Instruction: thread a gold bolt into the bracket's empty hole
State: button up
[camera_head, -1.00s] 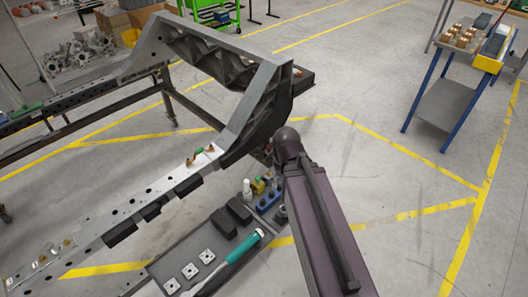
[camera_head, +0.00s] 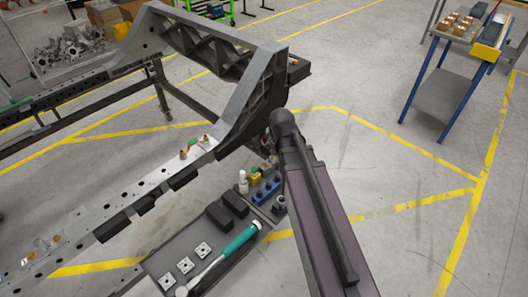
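A long grey chassis rail (camera_head: 150,183) with a row of holes runs from the lower left to the tall dark cross-member (camera_head: 258,95). Near that joint, a small gold bolt (camera_head: 205,138) and a second gold one (camera_head: 184,155) stand on a light plate, with a small green piece (camera_head: 193,142) between them. More small gold-coloured fittings (camera_head: 57,239) sit on the rail at the lower left. Which hole is empty is too small to tell. My purple arm link rises from the bottom right to a dark joint beside the cross-member. My gripper does not show.
A grey tray (camera_head: 161,258) below the rail holds square plates, black blocks and a teal-handled tool (camera_head: 240,240). A white bottle (camera_head: 242,181) and a blue holder (camera_head: 266,191) stand at its far end. A blue-legged cart (camera_head: 447,93) is at upper right. Floor between is clear.

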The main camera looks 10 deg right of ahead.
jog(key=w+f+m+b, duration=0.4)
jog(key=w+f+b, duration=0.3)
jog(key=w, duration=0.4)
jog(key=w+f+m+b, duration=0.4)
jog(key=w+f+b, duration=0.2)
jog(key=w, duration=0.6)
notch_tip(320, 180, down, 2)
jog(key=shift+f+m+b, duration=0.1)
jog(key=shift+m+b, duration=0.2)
jog(key=shift+b, duration=0.05)
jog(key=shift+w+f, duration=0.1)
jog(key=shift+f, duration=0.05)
jog(key=b, duration=0.6)
send_over(265, 163)
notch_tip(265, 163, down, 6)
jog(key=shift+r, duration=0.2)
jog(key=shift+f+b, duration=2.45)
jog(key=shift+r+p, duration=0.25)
jog(key=shift+p, duration=0.05)
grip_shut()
